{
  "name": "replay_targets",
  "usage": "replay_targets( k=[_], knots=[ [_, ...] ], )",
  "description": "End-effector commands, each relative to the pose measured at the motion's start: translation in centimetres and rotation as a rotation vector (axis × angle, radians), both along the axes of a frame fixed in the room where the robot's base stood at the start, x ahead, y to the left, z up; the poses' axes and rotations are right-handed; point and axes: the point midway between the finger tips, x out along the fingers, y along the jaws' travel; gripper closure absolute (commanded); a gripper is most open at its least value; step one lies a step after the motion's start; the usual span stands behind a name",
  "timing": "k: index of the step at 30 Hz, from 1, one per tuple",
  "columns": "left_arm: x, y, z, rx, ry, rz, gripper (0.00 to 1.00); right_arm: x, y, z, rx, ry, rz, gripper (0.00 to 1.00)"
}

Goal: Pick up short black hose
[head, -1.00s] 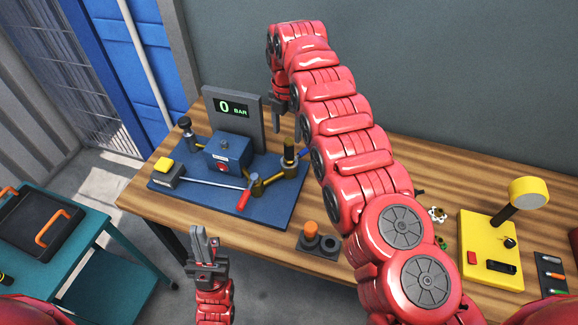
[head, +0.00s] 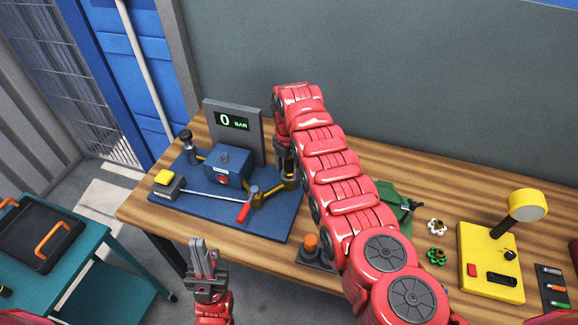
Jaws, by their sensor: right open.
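I cannot make out a short black hose in the head view; my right arm covers part of the table. My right gripper (head: 284,162) is open. It points down at the right end of the blue test bench (head: 205,218), close to an upright dark and brass fitting (head: 289,182). Its fingertips are hard to see, and I cannot tell whether they touch the fitting. My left gripper (head: 203,256) points upward in front of the table's front edge, away from the bench. Its fingers look close together, and nothing shows between them.
A gauge (head: 232,124) reads 0 BAR behind the bench. An orange-topped part (head: 311,243) stands beside my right arm. A green item (head: 393,204), two small knobs and a yellow device (head: 490,265) are to the right. A teal cart (head: 88,243) holds a dark case (head: 38,236).

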Motion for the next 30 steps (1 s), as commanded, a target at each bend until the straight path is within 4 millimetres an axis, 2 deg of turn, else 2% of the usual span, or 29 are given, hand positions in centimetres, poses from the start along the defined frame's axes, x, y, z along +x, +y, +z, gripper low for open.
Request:
replay_targets(
  k=[9, 18, 21, 30],
  knots=[
    [0.0, 0.0, 0.14, 0.0, 0.0, 0.0, 1.0, 0.01, 0.02, -0.62, 0.001, -0.002, 0.0, 0.32],
    [0.0, 0.0, 0.14, 0.0, 0.0, 0.0, 1.0, 0.0, 0.02, -0.61, 0.001, -0.002, 0.0, 0.86],
    [0.0, 0.0, 0.14, 0.0, 0.0, 0.0, 1.0, 0.0, 0.02, -0.6, 0.001, -0.002, 0.0, 1.0],
    [0.0, 0.0, 0.15, 0.0, 0.0, 0.0, 1.0, 0.01, 0.03, -0.58, 0.001, -0.002, 0.0, 1.0]
  ],
)
